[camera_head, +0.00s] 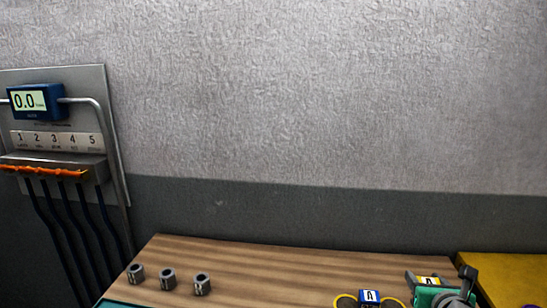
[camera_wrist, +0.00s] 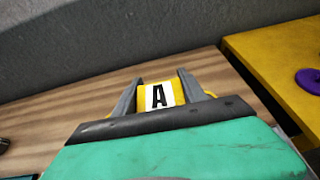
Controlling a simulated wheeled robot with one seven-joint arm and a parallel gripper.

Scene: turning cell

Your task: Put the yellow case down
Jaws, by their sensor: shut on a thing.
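The yellow case (camera_wrist: 158,96) has a white label with a black A. It sits between the two grey fingers of my gripper (camera_wrist: 157,88), which are shut on it. In the head view the case (camera_head: 428,280) shows at the lower right, partly hidden by my gripper (camera_head: 430,283). It is over the right part of the wooden table top (camera_head: 240,265). Whether its underside touches the wood cannot be told. My green gripper body hides the near side of the case in the wrist view.
A blue labelled thing (camera_head: 369,296) with yellow loops lies left of my gripper. The table's middle is clear.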

